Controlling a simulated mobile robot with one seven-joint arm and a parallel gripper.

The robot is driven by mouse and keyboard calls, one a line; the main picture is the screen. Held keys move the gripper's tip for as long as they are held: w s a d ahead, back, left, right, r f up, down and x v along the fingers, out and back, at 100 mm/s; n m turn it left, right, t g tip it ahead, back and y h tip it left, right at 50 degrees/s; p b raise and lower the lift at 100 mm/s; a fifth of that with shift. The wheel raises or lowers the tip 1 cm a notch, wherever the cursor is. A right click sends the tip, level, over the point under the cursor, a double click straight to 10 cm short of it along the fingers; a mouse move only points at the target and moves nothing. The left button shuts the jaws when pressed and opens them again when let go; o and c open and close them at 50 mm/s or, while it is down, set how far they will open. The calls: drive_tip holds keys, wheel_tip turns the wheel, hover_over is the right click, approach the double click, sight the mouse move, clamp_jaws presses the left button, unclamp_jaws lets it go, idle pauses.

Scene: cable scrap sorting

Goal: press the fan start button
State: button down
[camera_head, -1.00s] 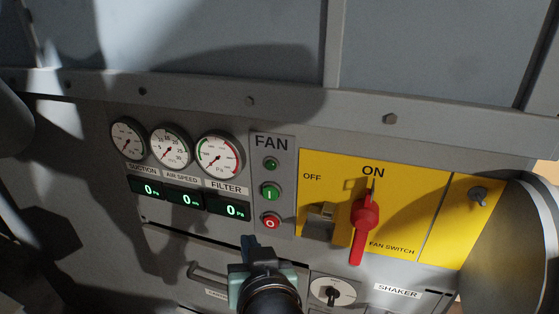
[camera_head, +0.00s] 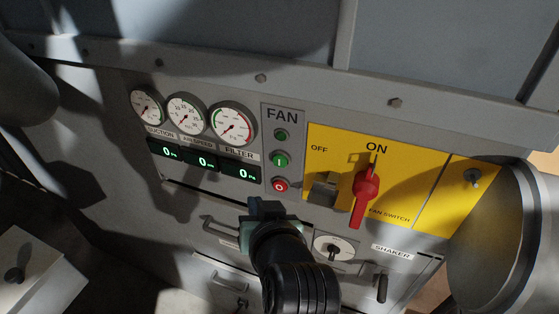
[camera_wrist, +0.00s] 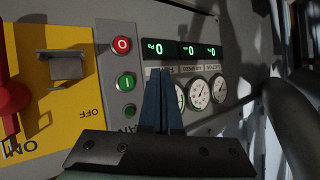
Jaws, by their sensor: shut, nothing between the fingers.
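The fan start button is the green button marked I (camera_head: 280,160) on the grey FAN strip, between a small green lamp (camera_head: 282,135) above and the red O button (camera_head: 280,185) below. In the wrist view the green button (camera_wrist: 126,82) is left of my shut fingers. My gripper (camera_head: 266,207) is shut and empty, in front of the panel and below the buttons in the head view. In the wrist view its blue fingertips (camera_wrist: 161,75) lie over the panel beside the FAN strip, near the displays; whether they touch cannot be told.
The red fan switch handle (camera_head: 366,187) stands out from the yellow plate (camera_head: 420,190), right of the buttons. Gauges (camera_head: 232,123) and displays (camera_head: 241,173) reading 0 are to the left. A knob (camera_head: 333,250) and drawer handle (camera_head: 218,228) are lower down. A large round duct (camera_head: 505,240) is at right.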

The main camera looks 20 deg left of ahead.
drive_tip(key=b, duration=0.1)
approach(274, 164)
drive_tip(key=shift+s+a+f+x, duration=0.1)
drive_tip(key=shift+s+x, duration=0.05)
drive_tip(key=shift+x, duration=0.7)
drive_tip(key=shift+s+a+f+x, duration=0.1)
drive_tip(key=shift+s+a+x, duration=0.05)
drive_tip(key=shift+x, duration=0.7)
drive_tip(key=shift+s+a+f+x, duration=0.1)
drive_tip(key=shift+x, duration=0.75)
drive_tip(key=shift+r, duration=0.1)
drive_tip(key=shift+w, duration=0.4)
drive_tip(key=shift+w, duration=0.45)
idle(0.3)
drive_tip(key=shift+s, duration=0.9)
drive_tip(key=shift+p, duration=0.3)
drive_tip(key=s+p, duration=0.1)
drive_tip(key=s, duration=0.4)
drive_tip(key=shift+a, duration=0.1)
